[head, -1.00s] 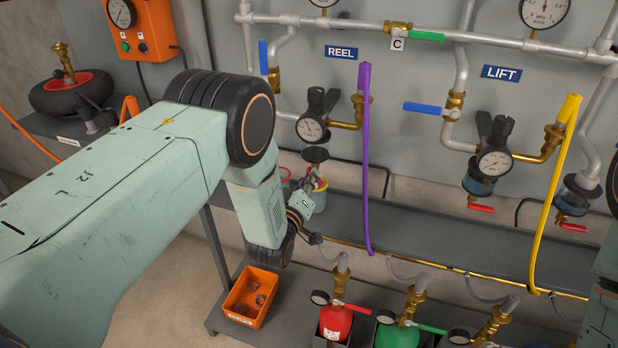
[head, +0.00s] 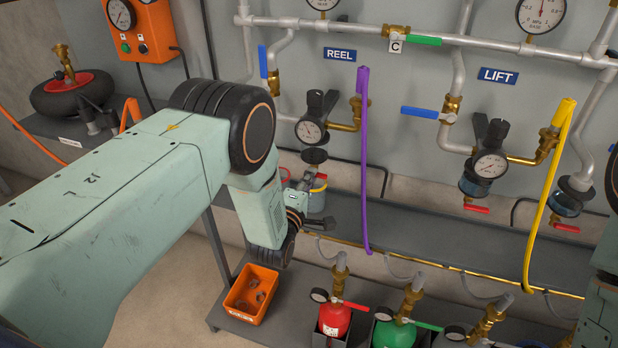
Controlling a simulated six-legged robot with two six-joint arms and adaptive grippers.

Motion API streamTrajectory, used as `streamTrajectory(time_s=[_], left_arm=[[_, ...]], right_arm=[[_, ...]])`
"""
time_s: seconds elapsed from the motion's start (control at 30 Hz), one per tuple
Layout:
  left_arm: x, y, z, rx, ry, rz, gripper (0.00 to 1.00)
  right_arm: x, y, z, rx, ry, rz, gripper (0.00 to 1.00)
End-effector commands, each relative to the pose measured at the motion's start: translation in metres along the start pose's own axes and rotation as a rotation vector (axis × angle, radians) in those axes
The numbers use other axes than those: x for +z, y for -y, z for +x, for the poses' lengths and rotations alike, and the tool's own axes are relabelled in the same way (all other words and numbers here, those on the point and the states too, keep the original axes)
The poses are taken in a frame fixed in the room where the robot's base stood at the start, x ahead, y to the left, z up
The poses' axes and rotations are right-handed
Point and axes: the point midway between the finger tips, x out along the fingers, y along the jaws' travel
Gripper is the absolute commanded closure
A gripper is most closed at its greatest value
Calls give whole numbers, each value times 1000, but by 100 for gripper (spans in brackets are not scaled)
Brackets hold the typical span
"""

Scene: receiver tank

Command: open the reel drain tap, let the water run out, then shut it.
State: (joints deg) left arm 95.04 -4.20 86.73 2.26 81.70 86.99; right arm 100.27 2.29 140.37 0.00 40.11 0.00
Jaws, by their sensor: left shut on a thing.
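The reel unit hangs under the REEL sign (head: 340,54), with its round gauge (head: 310,131) and a black collar (head: 314,156) below it. The bowl and the drain tap under that collar are mostly hidden by my left gripper (head: 309,183). My left gripper is shut at the spot just below the collar, on what appears to be the reel drain tap; the contact itself is too small and covered to see. Running water cannot be made out. My right gripper is out of view.
The LIFT unit's gauge (head: 490,164) and red tap (head: 477,209) are to the right. A purple hose (head: 364,170) and a yellow hose (head: 545,200) hang in front of the grey shelf (head: 430,235).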

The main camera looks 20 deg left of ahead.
Motion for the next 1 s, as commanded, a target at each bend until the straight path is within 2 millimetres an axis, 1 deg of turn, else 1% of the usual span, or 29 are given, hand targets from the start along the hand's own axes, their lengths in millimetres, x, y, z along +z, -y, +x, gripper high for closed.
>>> streamTrajectory(time_s=[0.3,0.7,0.73,0.9,0.97,1.0], left_arm=[[0,0,0,-1,1,-66,100],[0,0,0,-1,1,-70,100],[0,0,0,-1,1,-70,88],[0,0,0,-1,1,-69,74],[0,0,0,0,1,-69,69],[0,0,0,0,1,-69,68]], right_arm=[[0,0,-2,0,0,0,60],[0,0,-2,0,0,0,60],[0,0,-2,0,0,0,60],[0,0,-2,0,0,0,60],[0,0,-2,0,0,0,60],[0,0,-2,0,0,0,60]])
